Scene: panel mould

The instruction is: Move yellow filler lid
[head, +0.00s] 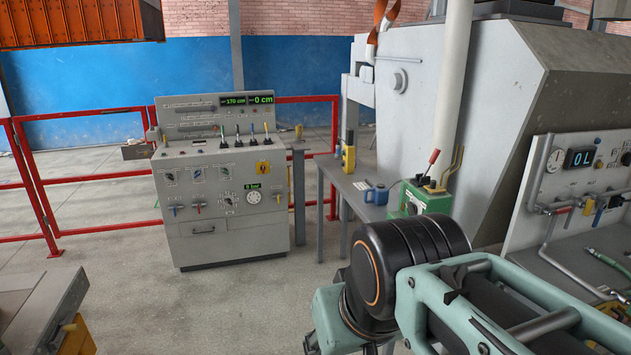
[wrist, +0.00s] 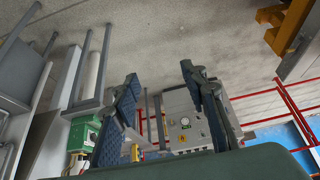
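No part in view can be told for certain as the yellow filler lid. A green machine (head: 425,198) with a red-knobbed lever and a yellow handle stands on the grey table at centre right; any small lid on it is too small to make out. A green case also shows at the left in the wrist view (wrist: 82,134). My gripper (wrist: 159,75) is open, its two fingers wide apart with nothing between them. It points across the floor towards the grey console, away from any object. In the head view my arm hides the gripper.
A grey control console (head: 225,190) stands at centre left, before a red rail (head: 90,178). On the grey table (head: 335,172) are a blue jug (head: 375,194) and a yellow device (head: 348,157). A gauge panel (head: 570,185) is at right.

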